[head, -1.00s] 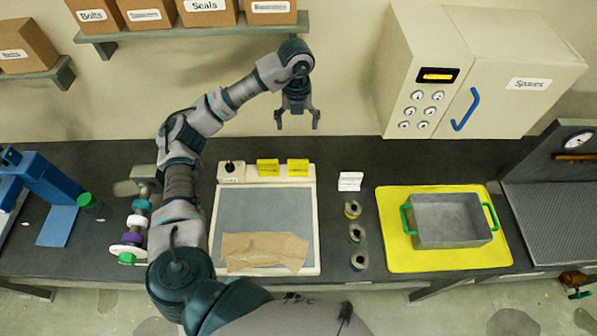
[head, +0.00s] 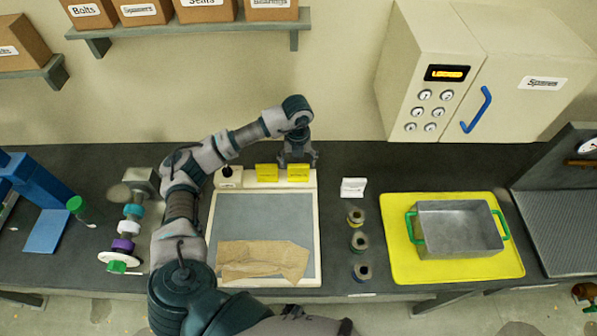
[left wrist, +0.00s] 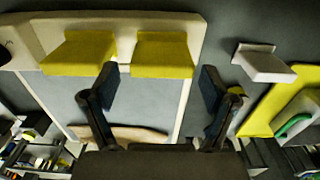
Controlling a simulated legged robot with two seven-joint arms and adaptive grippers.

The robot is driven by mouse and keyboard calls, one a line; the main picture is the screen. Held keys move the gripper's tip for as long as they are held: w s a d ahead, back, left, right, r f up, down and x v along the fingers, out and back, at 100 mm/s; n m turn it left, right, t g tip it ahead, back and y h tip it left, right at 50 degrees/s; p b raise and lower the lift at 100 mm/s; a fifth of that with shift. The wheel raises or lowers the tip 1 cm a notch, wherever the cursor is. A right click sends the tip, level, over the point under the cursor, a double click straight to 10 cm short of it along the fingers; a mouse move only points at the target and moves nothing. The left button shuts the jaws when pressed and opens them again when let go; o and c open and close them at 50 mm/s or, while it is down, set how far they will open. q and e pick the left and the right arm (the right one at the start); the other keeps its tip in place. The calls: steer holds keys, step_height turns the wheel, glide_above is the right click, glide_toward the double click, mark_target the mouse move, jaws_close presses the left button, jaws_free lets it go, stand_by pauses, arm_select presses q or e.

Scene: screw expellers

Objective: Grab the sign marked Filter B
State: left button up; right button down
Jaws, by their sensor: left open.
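Two yellow signs stand side by side at the back of a pale-framed board, a left one (head: 266,173) and a right one (head: 298,173). Their lettering is too small to read, so I cannot tell which is Filter B. Both also show in the left wrist view, left (left wrist: 78,53) and right (left wrist: 163,56). My left gripper (head: 297,160) is open and empty, just behind and above the right yellow sign. In the left wrist view its fingertips (left wrist: 158,75) are spread with the right sign in the gap between them. My right gripper is not in view.
A white sign (head: 353,187) stands right of the board, with several small spools (head: 359,241) in front. A metal bin (head: 458,230) sits on a yellow mat (head: 405,262). A beige cabinet (head: 520,70) is at the back right. Brown paper (head: 262,262) lies on the board.

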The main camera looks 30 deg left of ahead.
mark_target(298, 170)
arm_select(q)
step_height(298, 170, down, 5)
steer(key=shift+w+d+f, duration=0.1)
steer(key=shift+f, duration=0.1)
steer(key=shift+c, duration=0.5)
steer(key=c, duration=0.6)
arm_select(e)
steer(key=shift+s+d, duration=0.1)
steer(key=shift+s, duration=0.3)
arm_select(q)
steer(key=shift+r, duration=0.1)
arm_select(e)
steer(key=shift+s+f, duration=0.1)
